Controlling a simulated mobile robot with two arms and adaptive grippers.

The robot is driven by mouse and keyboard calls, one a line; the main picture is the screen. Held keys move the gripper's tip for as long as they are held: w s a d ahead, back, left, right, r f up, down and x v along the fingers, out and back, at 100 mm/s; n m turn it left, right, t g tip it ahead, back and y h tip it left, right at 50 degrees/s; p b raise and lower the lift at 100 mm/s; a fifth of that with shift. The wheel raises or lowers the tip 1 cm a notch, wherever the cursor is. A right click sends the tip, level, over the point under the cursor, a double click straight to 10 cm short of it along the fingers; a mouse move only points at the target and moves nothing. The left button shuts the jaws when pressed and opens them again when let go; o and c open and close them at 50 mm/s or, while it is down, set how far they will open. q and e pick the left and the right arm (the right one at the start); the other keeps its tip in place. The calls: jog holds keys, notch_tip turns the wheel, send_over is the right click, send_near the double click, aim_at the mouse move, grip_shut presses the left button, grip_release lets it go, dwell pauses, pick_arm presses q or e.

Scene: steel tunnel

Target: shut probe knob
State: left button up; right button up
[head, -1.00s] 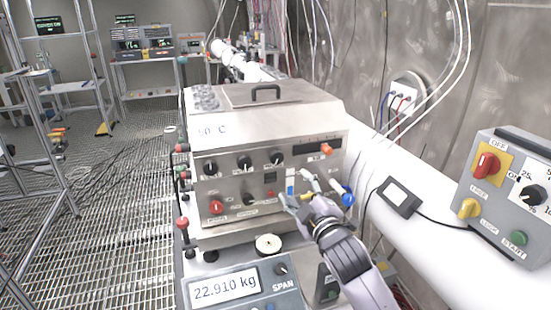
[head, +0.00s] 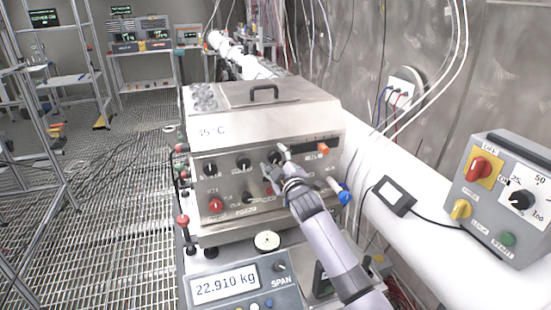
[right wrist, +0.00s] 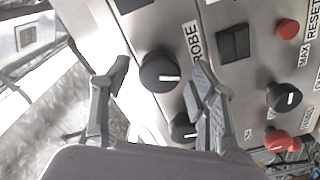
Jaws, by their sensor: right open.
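The probe knob (right wrist: 158,73) is a round black knob with a white pointer mark, beside the label PROBE in the right wrist view. In the head view it is the rightmost black knob (head: 275,157) of the upper row on the steel box's front panel (head: 232,184), partly covered by my fingers. My right gripper (head: 274,160) is open at this knob. In the right wrist view the open fingers (right wrist: 161,77) stand on either side of the knob, with gaps showing. I cannot tell its distance from the panel. My left gripper is not in view.
Two other black knobs (head: 243,165) sit left in the row. A blue-ended lever (head: 344,196) sticks out at lower right. A scale display (head: 225,285) stands below. A grey control box (head: 505,200) is right.

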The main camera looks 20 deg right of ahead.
jog(key=shift+w, duration=0.1)
jog(key=c, duration=1.2)
jog(key=shift+o, duration=0.2)
